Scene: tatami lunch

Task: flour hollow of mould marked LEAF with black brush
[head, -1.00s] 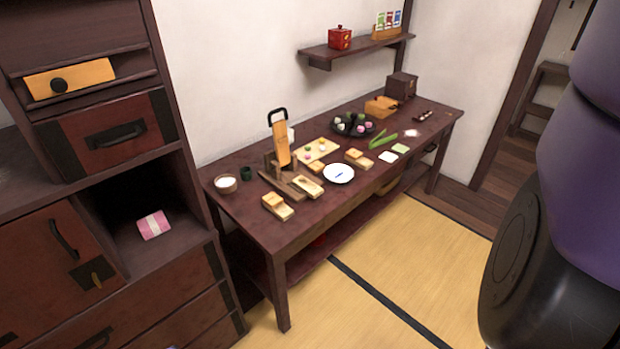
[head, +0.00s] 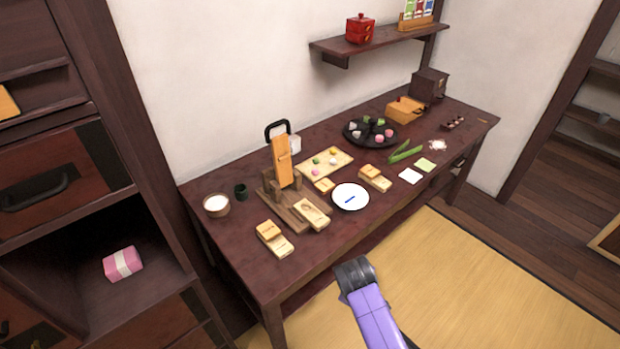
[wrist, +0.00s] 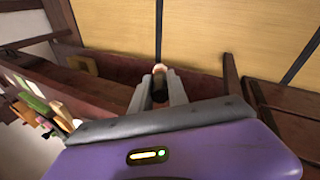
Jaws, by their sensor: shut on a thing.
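My gripper (wrist: 159,85) shows in the wrist view with its two grey fingers closed on a small dark thing with a pale, brownish end (wrist: 160,70), which looks like the black brush. In the head view my purple and black hand is in front of the table's front edge; its fingers and load are hidden there. Pale wooden moulds lie on the table: one at the front left (head: 282,246), one with a visible hollow (head: 313,213), and one further back (head: 378,182). Their marks are too small to read, so I cannot tell which is LEAF. A bowl of white powder (head: 216,204) stands at the left end.
The dark table (head: 240,262) stands against the wall. A wooden stand with an upright board (head: 282,162), a white plate (head: 350,188), a dark green cup (head: 241,190), a sweets board (head: 337,158) and a black tray (head: 352,138) crowd it. The tatami (head: 470,290) in front is clear.

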